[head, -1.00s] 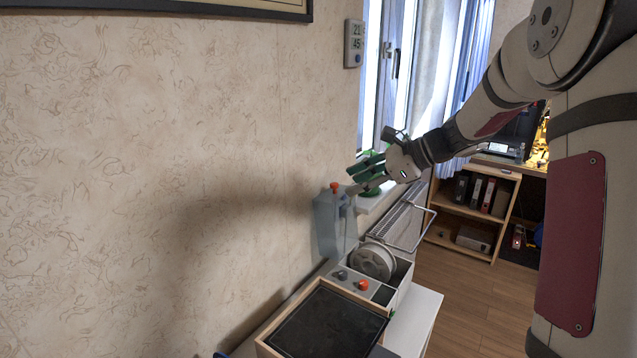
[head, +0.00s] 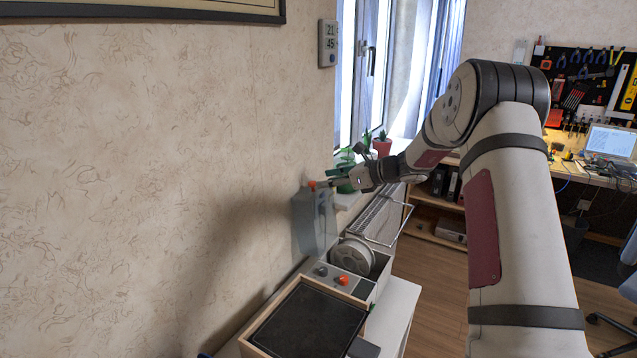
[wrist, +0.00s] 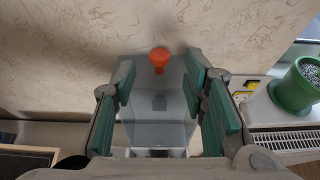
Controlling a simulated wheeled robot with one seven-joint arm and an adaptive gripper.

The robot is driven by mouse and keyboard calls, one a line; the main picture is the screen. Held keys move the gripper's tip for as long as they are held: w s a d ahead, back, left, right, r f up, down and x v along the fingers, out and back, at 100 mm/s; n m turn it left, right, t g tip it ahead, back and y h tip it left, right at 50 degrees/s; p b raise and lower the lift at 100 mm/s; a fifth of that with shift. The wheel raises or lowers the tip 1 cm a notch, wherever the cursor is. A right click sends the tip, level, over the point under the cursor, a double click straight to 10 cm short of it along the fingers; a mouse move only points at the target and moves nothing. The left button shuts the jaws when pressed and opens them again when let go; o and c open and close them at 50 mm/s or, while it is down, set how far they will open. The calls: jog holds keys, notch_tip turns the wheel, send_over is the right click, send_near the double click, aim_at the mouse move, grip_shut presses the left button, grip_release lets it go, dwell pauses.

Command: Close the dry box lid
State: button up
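The dry box (head: 378,270) is a light box holding a white spool (head: 354,258). Its grey translucent lid (head: 314,222) stands raised at the back, near the wall, with an orange knob (head: 312,184) at its top. My gripper (head: 328,183) is beside the knob in the head view, and its fingertips are small there. In the wrist view my gripper (wrist: 160,78) is open, its green-padded fingers apart. The lid (wrist: 160,105) shows between and beyond the fingers, and the orange knob (wrist: 159,57) lies between the tips, apparently untouched.
A grey panel with another orange knob (head: 342,279) sits in front of the spool. A wood-framed dark tray (head: 307,322) is nearer. A green potted plant (wrist: 297,88) stands on the sill right of my gripper, above the radiator (head: 376,220). The patterned wall is close behind the lid.

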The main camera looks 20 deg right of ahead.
aim_at(318, 192)
jog(key=shift+x, duration=2.2)
grip_shut()
